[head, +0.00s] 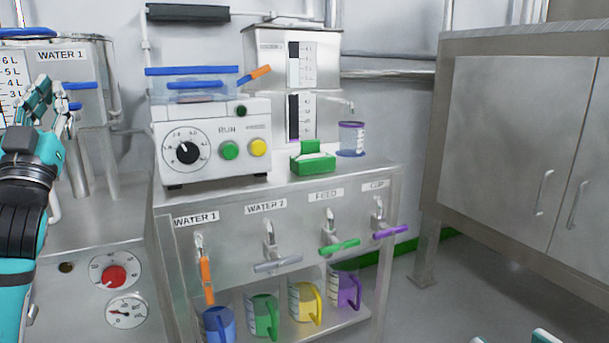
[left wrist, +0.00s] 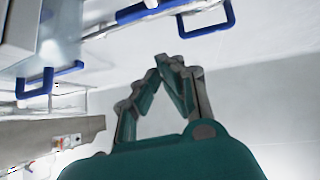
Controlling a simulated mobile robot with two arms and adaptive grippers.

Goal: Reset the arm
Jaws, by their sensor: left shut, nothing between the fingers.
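My left gripper (head: 43,88) is raised at the left of the head view, pointing up. It is in front of the tank labelled WATER 1 (head: 88,68) and overlaps its level scale and blue handle in the picture. I cannot tell whether it touches the tank. In the left wrist view the gripper (left wrist: 170,62) is shut, its fingertips together and nothing between them. Small teal pieces show at the bottom right edge of the head view. They may be part of my right arm, but its fingers are not clear.
A steel bench carries a control box (head: 212,138), a green block (head: 312,160) and a purple-rimmed cup (head: 351,138). Labelled taps line its front, with several coloured jugs (head: 305,302) on the shelf below. A steel cabinet (head: 510,140) stands right. Floor between is clear.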

